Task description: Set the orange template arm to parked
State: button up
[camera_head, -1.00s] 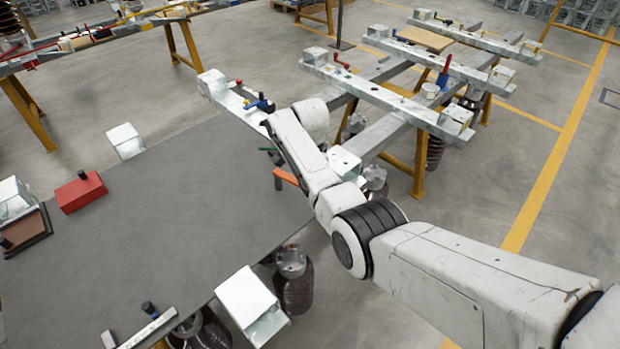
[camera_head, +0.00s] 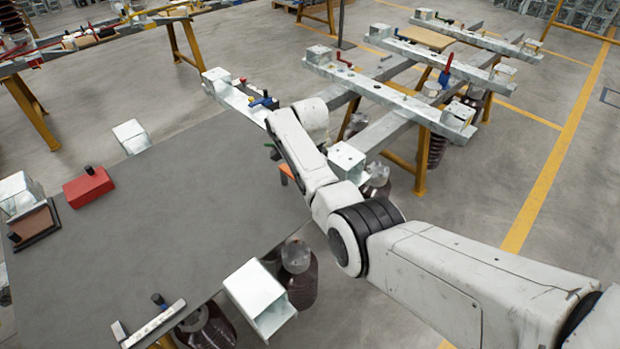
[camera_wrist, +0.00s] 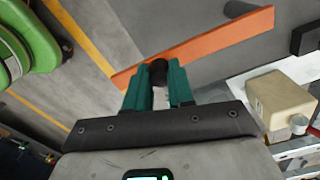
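The orange template arm (camera_wrist: 205,45) crosses the upper part of the wrist view as a long flat bar, tilted up to the right. A black knob (camera_wrist: 158,72) stands at its near edge. My gripper (camera_wrist: 159,82) has a teal finger on each side of this knob and appears closed on it. In the head view only a small end of the orange arm (camera_head: 286,171) shows beside my arm at the table's right edge; the rest is hidden. My gripper's fingertips are mostly hidden there behind my wrist.
The grey table (camera_head: 180,220) carries a red block (camera_head: 88,187) at left and a pale box (camera_head: 258,298) at its front edge. A metal beam with a blue clamp (camera_head: 263,102) lies beyond. In the wrist view, a beige block (camera_wrist: 282,98) is close at right and a green rounded body (camera_wrist: 30,40) at left.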

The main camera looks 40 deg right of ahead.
jog(key=o, duration=0.4)
jog(key=shift+a, duration=0.1)
jog(key=shift+o, duration=0.2)
notch_tip(320, 180, up, 11)
jog(key=shift+b, duration=0.4)
jog(key=shift+f, duration=0.1)
